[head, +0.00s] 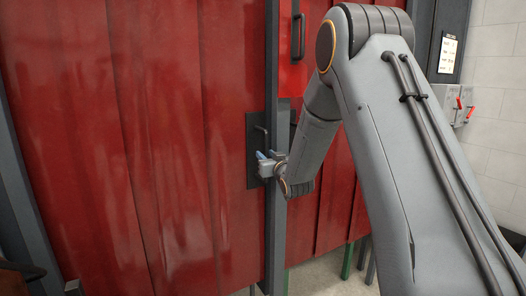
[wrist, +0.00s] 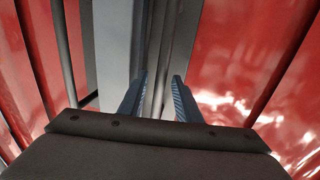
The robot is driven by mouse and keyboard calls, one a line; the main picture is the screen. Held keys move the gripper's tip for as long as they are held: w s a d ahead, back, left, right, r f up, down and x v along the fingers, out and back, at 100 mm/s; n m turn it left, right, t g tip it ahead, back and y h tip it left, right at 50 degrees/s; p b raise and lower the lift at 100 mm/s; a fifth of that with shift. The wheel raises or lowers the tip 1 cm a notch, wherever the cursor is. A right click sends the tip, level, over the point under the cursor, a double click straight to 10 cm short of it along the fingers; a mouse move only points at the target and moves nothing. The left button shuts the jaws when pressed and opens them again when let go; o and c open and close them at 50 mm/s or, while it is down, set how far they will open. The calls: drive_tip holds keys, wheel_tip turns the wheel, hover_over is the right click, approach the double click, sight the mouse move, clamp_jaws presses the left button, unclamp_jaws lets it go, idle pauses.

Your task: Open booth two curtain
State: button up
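A red curtain (head: 150,150) fills the left of the head view. A dark plate with an upright bar handle (head: 265,135) sits at its right edge. My gripper (head: 265,158) is at the lower part of this plate, close to the handle. In the wrist view its two blue-tipped fingers (wrist: 158,82) are apart, with a thin grey upright bar (wrist: 168,50) showing between and beyond them. I cannot tell whether the fingers touch the bar. No booth number is readable.
A grey post (head: 275,230) stands right of the handle. More red curtain (head: 335,215) hangs beyond it, partly behind my arm. A second handle (head: 299,37) is higher up. A lit notice (head: 447,53) and grey boxes with red levers (head: 455,103) are on the right.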

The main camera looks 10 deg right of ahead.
sight(259, 149)
drive_tip(key=shift+w+a+p, duration=0.15)
drive_tip(key=shift+w+p, duration=0.15)
drive_tip(key=shift+w, duration=0.8)
drive_tip(key=shift+w+a+p, duration=0.15)
drive_tip(key=shift+w+p, duration=0.1)
drive_tip(key=shift+w, duration=0.8)
clamp_jaws()
